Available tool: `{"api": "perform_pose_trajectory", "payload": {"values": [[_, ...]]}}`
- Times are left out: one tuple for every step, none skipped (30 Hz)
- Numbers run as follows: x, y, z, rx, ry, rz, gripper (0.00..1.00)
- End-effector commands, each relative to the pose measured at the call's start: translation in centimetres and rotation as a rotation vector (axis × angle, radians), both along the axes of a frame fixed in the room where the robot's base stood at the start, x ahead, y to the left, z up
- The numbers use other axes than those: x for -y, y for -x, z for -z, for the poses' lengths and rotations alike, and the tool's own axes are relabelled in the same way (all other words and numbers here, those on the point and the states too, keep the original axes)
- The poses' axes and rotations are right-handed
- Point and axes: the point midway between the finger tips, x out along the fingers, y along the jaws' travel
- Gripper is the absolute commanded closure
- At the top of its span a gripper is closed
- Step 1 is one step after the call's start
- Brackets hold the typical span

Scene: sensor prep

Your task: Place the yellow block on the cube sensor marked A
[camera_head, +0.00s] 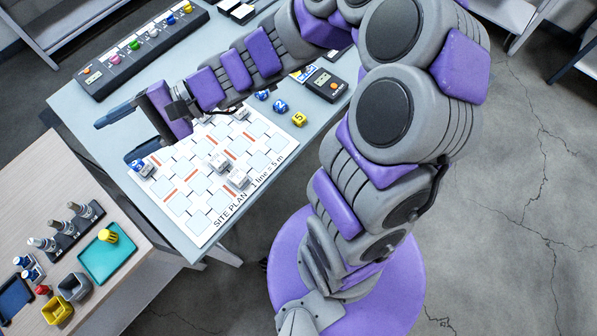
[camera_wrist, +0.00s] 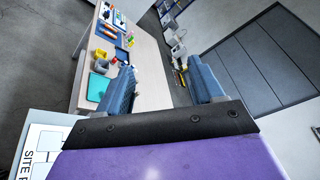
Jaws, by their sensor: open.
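A yellow block marked 5 (camera_head: 299,119) sits on the table right of the site plan (camera_head: 203,222) in the head view. Several pale cube sensors stand on the plan, one near its middle (camera_head: 218,162) and one lower right (camera_head: 238,181); another (camera_head: 240,114) is partly hidden by my arm. I cannot read which is marked A. My gripper (camera_head: 118,139) is open and empty, over the table's left edge, away from the yellow block. Its two blue fingers are spread apart in the wrist view (camera_wrist: 162,82), with nothing between them.
Blue numbered cubes (camera_head: 281,106) lie near the yellow block; another (camera_head: 144,168) is at the plan's left corner, near a finger. A handheld meter (camera_head: 327,84) and a panel of coloured knobs (camera_head: 135,50) are behind. A side bench holds a teal tray (camera_head: 97,262) and bins (camera_head: 57,309).

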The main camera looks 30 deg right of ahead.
Motion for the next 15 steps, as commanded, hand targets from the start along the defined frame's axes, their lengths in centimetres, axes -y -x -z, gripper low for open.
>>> {"api": "perform_pose_trajectory", "payload": {"values": [[-0.2,2.5,0.0,0.051,0.068,-0.075,0.33],[-0.2,4.0,0.3,0.074,0.112,-0.121,0.33],[0.0,5.9,0.7,0.104,0.171,-0.179,0.33],[0.3,7.2,1.1,0.126,0.219,-0.220,0.33],[0.7,8.5,1.6,0.144,0.267,-0.261,0.33],[1.4,10.1,2.2,0.170,0.332,-0.312,0.33],[2.1,11.3,2.7,0.186,0.385,-0.350,0.33],[2.8,12.3,3.2,0.201,0.437,-0.385,0.33],[4.0,13.6,3.9,0.222,0.511,-0.428,0.33],[5.0,14.5,4.4,0.233,0.567,-0.457,0.33],[6.0,15.3,4.9,0.246,0.625,-0.485,0.33],[7.6,16.2,5.5,0.260,0.706,-0.517,0.33],[8.9,16.8,5.9,0.267,0.766,-0.539,0.33],[10.2,17.4,6.1,0.275,0.827,-0.557,0.33],[12.0,18.1,6.5,0.282,0.907,-0.581,0.33]]}}
